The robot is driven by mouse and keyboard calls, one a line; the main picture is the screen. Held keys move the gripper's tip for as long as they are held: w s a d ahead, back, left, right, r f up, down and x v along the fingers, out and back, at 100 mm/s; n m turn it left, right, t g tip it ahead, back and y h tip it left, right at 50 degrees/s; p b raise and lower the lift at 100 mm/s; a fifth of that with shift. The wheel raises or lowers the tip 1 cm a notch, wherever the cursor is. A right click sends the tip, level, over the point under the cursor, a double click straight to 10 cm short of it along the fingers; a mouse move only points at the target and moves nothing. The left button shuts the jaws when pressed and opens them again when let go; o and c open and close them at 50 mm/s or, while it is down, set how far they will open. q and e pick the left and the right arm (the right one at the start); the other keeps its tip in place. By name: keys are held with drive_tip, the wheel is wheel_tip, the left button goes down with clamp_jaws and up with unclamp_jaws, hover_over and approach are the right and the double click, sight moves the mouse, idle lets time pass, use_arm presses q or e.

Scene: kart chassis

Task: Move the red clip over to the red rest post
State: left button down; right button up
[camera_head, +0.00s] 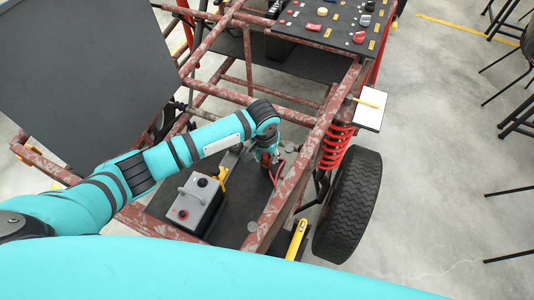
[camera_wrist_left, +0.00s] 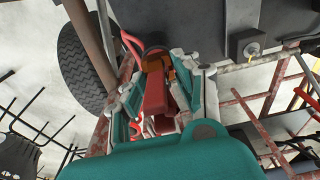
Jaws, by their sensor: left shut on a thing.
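My left gripper (camera_head: 267,160) reaches down inside the chassis frame, to the right of the grey battery box (camera_head: 199,204). In the left wrist view, its two fingers (camera_wrist_left: 160,95) are shut on the red clip (camera_wrist_left: 156,93), whose far end has an orange-brown part. A red cable (camera_head: 278,172) loops beside the gripper in the head view. The battery's top carries a red terminal (camera_head: 183,214) and a dark one (camera_head: 202,183). I cannot tell the red rest post apart in these views. My right gripper is not in view.
Rusty red tubes (camera_head: 300,175) border the floor panel on the right. A black wheel (camera_head: 349,205) and a red spring (camera_head: 336,147) stand outside them. A dark panel (camera_head: 90,80) blocks the upper left. A switch panel (camera_head: 330,30) is at the top.

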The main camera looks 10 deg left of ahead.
use_arm(q)
drive_tip(key=shift+f, duration=0.4)
idle(0.3)
drive_tip(key=c, duration=0.9)
unclamp_jaws()
drive_tip(key=r, duration=0.4)
drive_tip(key=s+r, duration=0.1)
drive_tip(key=r, duration=0.7)
drive_tip(key=shift+s+a, duration=0.15)
drive_tip(key=shift+s, duration=0.05)
